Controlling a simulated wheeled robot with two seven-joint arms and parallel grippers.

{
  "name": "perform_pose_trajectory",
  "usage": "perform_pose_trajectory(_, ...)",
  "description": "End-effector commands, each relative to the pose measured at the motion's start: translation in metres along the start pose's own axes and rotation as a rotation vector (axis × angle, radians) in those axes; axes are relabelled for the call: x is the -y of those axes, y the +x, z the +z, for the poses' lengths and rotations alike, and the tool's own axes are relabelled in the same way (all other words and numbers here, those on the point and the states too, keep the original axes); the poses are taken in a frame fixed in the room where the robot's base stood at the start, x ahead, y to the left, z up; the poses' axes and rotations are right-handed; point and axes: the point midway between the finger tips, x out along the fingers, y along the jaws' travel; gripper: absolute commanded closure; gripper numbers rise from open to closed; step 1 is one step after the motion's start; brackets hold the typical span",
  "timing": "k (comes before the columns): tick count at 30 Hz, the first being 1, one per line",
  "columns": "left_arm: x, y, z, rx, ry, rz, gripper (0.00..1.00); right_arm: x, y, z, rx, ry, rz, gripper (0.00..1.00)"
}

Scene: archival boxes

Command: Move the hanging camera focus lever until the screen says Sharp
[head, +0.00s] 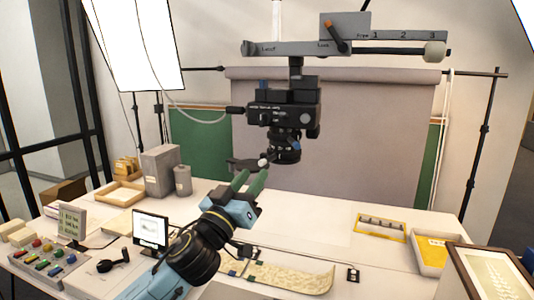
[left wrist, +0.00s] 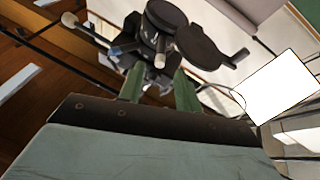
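The black hanging camera (head: 284,115) points its lens (head: 286,152) down above the table. A dark arm sticks out left of the lens, with a small pale knob (head: 263,162) that looks like the focus lever's end. My left gripper (head: 251,176) is just below the knob, its green fingers apart and pointing up. In the left wrist view the open fingers (left wrist: 158,74) show with a pale-ended peg (left wrist: 160,48) just beyond their gap; I cannot tell whether they touch it. The small screen (head: 150,229) is lit, its text too small to read. My right gripper is not in view.
The camera hangs from a grey rail (head: 290,48) with an orange-handled lever (head: 331,35). Grey boxes (head: 160,170) and a control panel (head: 46,264) stand at left. A yellow frame (head: 381,228) and tray (head: 434,252) lie at right. The table's middle back is clear.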

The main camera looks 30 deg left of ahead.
Motion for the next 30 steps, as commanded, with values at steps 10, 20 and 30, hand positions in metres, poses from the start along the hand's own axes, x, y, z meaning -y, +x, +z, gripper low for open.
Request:
perform_pose_trajectory(10, 0.000, 0.062, -0.002, 0.000, 0.002, -0.001, 0.66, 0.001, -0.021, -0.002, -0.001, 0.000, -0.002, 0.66)
perform_pose_trajectory(20, 0.000, 0.081, 0.001, 0.001, 0.001, -0.001, 0.66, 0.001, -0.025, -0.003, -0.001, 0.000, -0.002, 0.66)
perform_pose_trajectory(30, 0.000, 0.081, 0.001, 0.002, 0.000, -0.001, 0.83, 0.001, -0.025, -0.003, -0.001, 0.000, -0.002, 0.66)
